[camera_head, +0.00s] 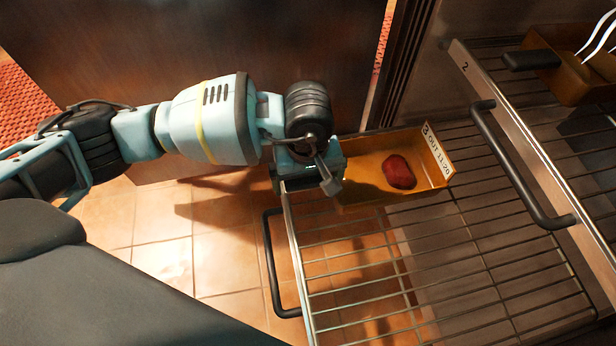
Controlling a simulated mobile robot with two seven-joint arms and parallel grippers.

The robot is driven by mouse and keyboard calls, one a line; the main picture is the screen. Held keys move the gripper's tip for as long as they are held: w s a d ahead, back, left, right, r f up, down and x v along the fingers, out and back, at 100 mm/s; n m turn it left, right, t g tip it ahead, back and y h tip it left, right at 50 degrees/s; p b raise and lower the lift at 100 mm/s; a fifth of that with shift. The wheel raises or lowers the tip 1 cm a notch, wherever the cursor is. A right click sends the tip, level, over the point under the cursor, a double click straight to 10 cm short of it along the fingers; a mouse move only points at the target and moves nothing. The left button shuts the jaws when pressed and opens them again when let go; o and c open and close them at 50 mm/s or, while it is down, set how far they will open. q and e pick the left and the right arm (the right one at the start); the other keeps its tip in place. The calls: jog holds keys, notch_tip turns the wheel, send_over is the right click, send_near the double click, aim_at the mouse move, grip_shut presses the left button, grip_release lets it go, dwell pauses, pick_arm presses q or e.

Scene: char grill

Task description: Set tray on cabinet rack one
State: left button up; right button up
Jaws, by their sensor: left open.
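An orange tray (352,160) with a label on its right wall sits at the back of the lower wire rack (395,275). A red piece of food (399,172) lies in the tray. My left gripper (330,182) is open at the tray's left end; my wrist hides that end, and I cannot tell whether the fingers touch it. My right gripper is not in view.
An upper rack marked 2 (515,125) with a dark handle (515,170) overhangs at right and holds another orange tray (570,75). The lower rack has a dark handle (270,265) on its left side. Its front part is bare. A dark panel (200,40) stands behind my arm.

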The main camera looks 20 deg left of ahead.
pick_arm(q)
notch_tip(320, 180, up, 12)
jog(key=p, duration=0.4)
jog(key=shift+p, duration=0.35)
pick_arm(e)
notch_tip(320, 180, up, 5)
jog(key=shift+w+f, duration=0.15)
